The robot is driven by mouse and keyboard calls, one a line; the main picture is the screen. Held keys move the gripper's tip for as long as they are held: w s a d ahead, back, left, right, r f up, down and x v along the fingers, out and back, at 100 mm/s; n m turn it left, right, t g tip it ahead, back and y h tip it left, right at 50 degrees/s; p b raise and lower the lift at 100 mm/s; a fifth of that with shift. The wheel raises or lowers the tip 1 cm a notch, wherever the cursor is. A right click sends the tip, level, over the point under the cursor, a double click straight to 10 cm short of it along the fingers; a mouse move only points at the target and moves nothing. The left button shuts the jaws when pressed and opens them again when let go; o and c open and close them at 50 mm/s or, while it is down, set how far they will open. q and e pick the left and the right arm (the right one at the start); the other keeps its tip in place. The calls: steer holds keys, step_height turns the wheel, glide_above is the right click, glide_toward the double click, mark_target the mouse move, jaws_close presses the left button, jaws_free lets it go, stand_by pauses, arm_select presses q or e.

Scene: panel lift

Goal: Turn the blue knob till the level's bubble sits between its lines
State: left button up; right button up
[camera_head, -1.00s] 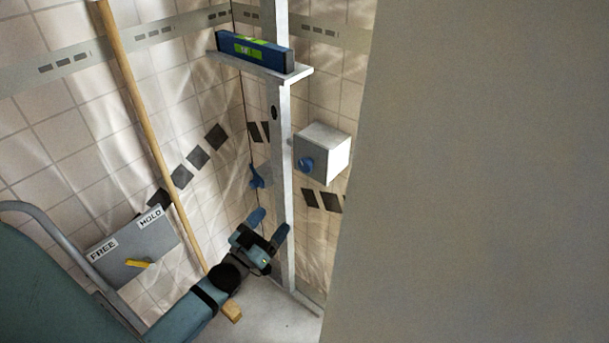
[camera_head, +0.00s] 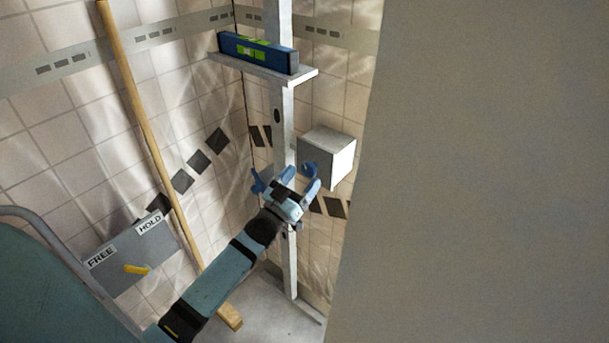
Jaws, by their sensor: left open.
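A blue spirit level (camera_head: 258,54) with a green vial window (camera_head: 247,51) lies on a small white shelf (camera_head: 302,74) on an upright post. The bubble is too small to read. The blue knob (camera_head: 309,168) sticks out of the left face of a white box (camera_head: 335,160), right of the post. My left gripper (camera_head: 291,180) is open, in front of the post. Its right finger shows just below the knob and overlaps its lower edge in the picture. I cannot tell whether they touch. My right gripper is not in view.
A grey plate (camera_head: 140,253) marked FREE and HOLD carries a yellow lever at the lower left. A wooden pole (camera_head: 150,130) leans by the tiled wall. A large plain grey panel (camera_head: 480,170) fills the right side.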

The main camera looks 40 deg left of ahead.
arm_select(q)
steer(key=shift+w+r, duration=0.25)
steer(key=shift+w, duration=0.45)
steer(key=c, duration=0.9)
steer(key=shift+m+h, duration=0.4)
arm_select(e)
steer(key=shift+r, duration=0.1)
